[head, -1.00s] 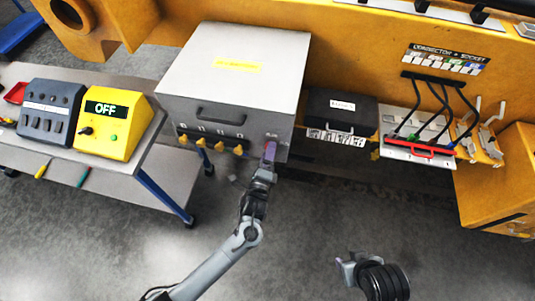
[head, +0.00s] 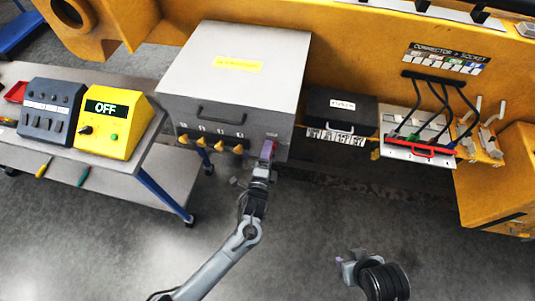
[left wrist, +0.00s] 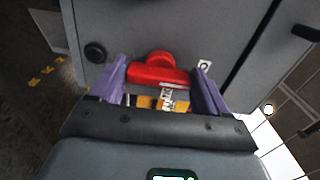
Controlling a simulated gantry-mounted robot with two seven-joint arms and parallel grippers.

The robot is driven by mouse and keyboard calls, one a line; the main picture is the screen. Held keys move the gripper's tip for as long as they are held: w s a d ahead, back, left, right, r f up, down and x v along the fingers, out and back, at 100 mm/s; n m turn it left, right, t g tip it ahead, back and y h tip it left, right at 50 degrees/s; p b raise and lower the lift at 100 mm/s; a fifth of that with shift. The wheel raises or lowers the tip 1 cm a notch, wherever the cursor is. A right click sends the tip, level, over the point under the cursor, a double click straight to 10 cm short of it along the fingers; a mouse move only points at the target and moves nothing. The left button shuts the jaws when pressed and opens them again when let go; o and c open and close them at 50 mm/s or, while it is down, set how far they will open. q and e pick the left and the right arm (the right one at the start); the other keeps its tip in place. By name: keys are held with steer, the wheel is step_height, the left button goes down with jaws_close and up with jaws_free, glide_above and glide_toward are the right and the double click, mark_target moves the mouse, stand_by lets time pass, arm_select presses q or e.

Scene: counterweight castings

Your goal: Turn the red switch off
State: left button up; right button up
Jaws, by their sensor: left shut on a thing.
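The red switch (left wrist: 160,72) is a red T-shaped handle on the grey cabinet front (left wrist: 215,35). In the left wrist view its bar lies crosswise between the two purple fingers of my left gripper (left wrist: 164,88), which is shut on it. A small label marked O (left wrist: 204,65) is just right of the handle. In the head view my left gripper (head: 267,150) is at the lower right corner of the grey cabinet (head: 235,80) and mostly hides the switch. My right gripper (head: 346,268) is low in the head view, away from everything; its opening is unclear.
A row of yellow knobs (head: 210,144) is left of my left gripper. A black case (head: 340,110) and a connector board (head: 405,148) stand to the right. A yellow box reading OFF (head: 113,125) sits on the left bench. The floor in front is clear.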

arm_select(q)
steer(key=o, duration=1)
steer(key=shift+s, duration=0.1)
steer(key=v, duration=1)
steer(key=shift+s+a+p, duration=0.1)
steer(key=shift+s+p, duration=0.2)
steer(key=shift+p, duration=0.05)
